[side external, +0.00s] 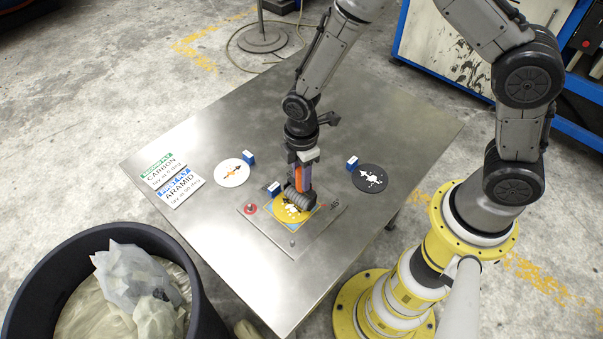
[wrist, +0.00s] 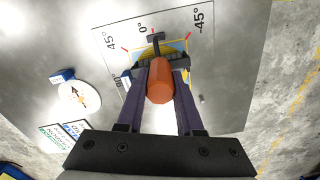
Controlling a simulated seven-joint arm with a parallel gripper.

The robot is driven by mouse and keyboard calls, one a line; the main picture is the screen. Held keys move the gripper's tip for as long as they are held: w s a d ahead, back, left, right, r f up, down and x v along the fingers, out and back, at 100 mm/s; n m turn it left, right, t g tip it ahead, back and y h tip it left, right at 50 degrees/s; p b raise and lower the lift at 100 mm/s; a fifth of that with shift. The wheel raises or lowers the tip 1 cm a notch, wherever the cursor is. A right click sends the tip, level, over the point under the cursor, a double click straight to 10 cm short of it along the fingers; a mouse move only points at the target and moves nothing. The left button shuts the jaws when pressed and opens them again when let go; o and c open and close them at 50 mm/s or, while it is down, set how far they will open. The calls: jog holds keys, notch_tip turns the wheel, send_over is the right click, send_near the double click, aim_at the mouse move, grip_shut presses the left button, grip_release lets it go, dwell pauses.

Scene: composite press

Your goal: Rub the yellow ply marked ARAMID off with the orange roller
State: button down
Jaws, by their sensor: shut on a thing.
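My gripper (wrist: 162,103) is shut on the orange handle of the roller (wrist: 160,82); the orange handle also shows in the side view between my fingers. The roller's grey ribbed drum (side external: 296,199) is over the yellow ply (side external: 288,213), which lies on a blue piece on the angle-marked plate (side external: 252,221). The drum hides part of the ply; I cannot tell whether it touches. In the wrist view only slivers of the yellow ply show around the drum.
A white disc (side external: 232,173) and a black disc (side external: 370,178) lie on the metal table (side external: 400,120), each beside a small blue block. Cards marked CARBON (side external: 162,168) and ARAMID (side external: 181,187) lie at the left. A black bin (side external: 25,300) stands at the table's front left.

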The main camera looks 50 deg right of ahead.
jog(key=shift+a+r, duration=0.1)
jog(key=shift+a, duration=0.95)
jog(key=shift+a+f, duration=0.2)
jog(key=shift+a, duration=0.75)
jog(key=shift+d, duration=0.15)
jog(key=shift+s+d, duration=0.1)
jog(key=shift+d, duration=1.85)
jog(key=shift+r, duration=0.1)
